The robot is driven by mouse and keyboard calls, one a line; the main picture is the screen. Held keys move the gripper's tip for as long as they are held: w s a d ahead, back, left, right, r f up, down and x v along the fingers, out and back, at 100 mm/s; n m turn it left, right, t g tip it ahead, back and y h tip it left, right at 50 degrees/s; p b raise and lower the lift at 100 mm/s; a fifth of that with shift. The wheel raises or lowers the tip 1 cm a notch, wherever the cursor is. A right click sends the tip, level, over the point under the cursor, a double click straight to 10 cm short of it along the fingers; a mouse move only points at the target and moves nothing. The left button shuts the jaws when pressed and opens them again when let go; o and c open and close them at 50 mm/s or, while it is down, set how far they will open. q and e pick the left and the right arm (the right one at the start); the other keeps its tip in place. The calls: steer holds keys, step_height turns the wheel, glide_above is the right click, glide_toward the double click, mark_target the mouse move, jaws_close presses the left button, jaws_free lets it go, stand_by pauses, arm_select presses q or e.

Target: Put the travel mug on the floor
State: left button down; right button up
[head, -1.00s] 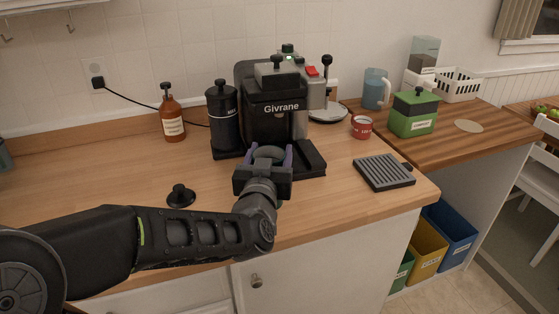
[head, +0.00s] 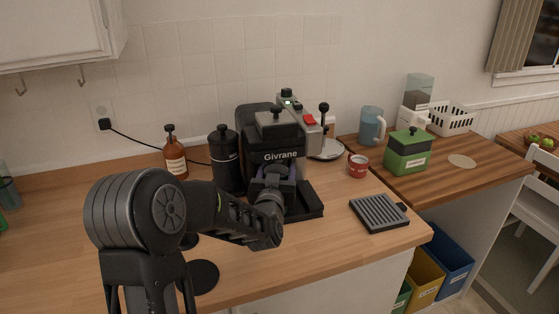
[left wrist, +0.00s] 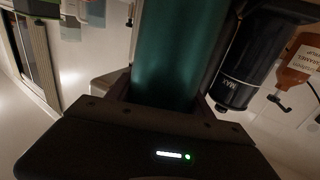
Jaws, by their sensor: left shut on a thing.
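My left gripper (head: 271,183) is in front of the black coffee machine, above the wooden counter, and is shut on the travel mug. In the left wrist view the mug (left wrist: 178,55) is a smooth teal cylinder between the fingers. Its ends are out of that picture. In the head view the gripper and machine hide most or all of it, so I cannot tell whether it touches the drip tray. A patch of floor (head: 512,268) shows at the lower right. My right gripper is not in view.
The coffee machine (head: 270,140) stands close behind the gripper, with a black canister (head: 224,160) and a brown bottle (head: 175,158) to its left. A red mug (head: 358,166), a grey grate (head: 378,213) and a green box (head: 408,153) are to the right. Bins (head: 447,258) stand below.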

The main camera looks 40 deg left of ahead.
arm_select(q)
steer(key=p+x, duration=0.1)
steer(key=x, duration=0.1)
steer(key=p+x, duration=0.1)
steer(key=x, duration=0.1)
steer(key=shift+w+f, duration=0.1)
steer(key=shift+f, duration=0.15)
stand_by(0.3)
steer(key=shift+f, duration=0.2)
steer(key=shift+c, duration=2)
jaws_free()
